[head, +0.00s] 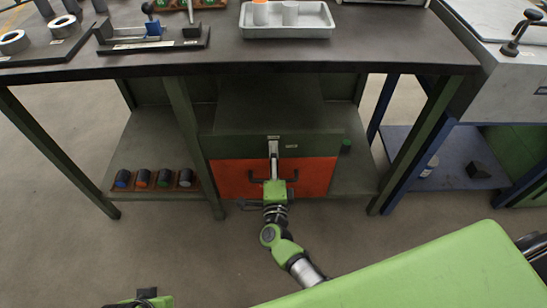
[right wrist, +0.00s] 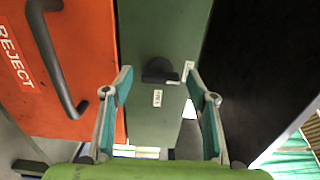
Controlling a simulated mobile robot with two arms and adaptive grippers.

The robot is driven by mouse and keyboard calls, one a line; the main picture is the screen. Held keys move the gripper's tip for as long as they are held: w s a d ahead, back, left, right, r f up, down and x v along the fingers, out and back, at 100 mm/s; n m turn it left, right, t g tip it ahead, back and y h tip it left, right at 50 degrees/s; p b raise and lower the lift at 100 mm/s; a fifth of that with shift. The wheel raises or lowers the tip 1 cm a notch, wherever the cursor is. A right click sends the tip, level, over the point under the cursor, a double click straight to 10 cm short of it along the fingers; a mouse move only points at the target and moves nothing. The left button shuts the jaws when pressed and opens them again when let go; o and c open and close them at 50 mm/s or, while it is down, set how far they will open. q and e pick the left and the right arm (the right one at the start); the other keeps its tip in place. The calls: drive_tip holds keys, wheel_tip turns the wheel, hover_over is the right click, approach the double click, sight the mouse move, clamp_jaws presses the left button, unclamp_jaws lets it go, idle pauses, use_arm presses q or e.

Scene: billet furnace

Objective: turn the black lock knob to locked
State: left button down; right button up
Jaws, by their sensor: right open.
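My left gripper's fingers are not in view.
The workbench top (head: 350,50) overhangs the cabinet and carries a grey tray (head: 287,32). Several dark cylinders (head: 164,178) stand on the lower left shelf. Open floor lies in front.

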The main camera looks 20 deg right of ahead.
drive_tip(key=v, duration=1.2)
drive_tip(key=shift+w+a, duration=0.1)
